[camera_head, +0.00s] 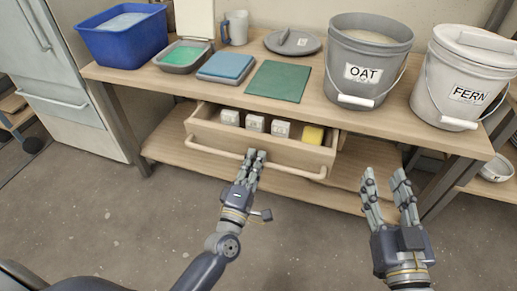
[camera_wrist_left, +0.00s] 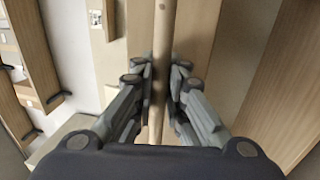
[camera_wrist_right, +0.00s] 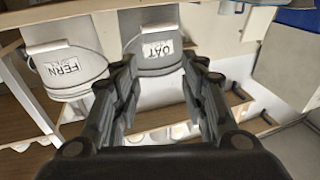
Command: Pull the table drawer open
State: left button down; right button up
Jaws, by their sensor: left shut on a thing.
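The table drawer (camera_head: 262,137) is pulled partly out below the tabletop. Its light wooden bar handle (camera_head: 225,155) runs along the front. Inside the drawer are several small white blocks (camera_head: 256,123) and a yellow block (camera_head: 313,134). My left gripper (camera_head: 254,157) is at the middle of the handle and shut on it. In the left wrist view the handle bar (camera_wrist_left: 161,50) passes between the two fingers. My right gripper (camera_head: 388,176) is open and empty, in front of the table's right part.
On the tabletop (camera_head: 225,95) stand a blue tub (camera_head: 122,42), a grey tray (camera_head: 183,58), a blue pad (camera_head: 226,66), a green mat (camera_head: 279,81), a mug (camera_head: 235,28), an OAT bucket (camera_head: 365,75) and a FERN bucket (camera_head: 462,85). A lower shelf (camera_head: 365,165) lies beneath. The floor in front is clear.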

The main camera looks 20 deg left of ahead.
pick_arm(q)
jog(key=s+p, duration=0.2)
jog(key=s, duration=1)
jog(key=shift+a, duration=0.2)
pick_arm(e)
jog(key=s+d+f+g+h, duration=0.1)
jog(key=f+g, duration=0.2)
jog(key=f, duration=0.2)
jog(key=s+d+f+g+h, duration=0.1)
jog(key=s+f+g, duration=0.1)
jog(key=f, duration=0.4)
jog(key=shift+s+d+g, duration=0.2)
jog(key=shift+s+g, duration=0.1)
jog(key=shift+g, duration=0.3)
pick_arm(q)
jog(key=shift+s, duration=0.1)
jog(key=shift+f, duration=0.1)
jog(key=c, duration=1.6)
grip_release()
jog(key=s+f, duration=0.2)
jog(key=s, duration=0.9)
jog(key=shift+s+a+f, duration=0.15)
jog(key=shift+s+a, duration=0.05)
jog(key=shift+s, duration=0.2)
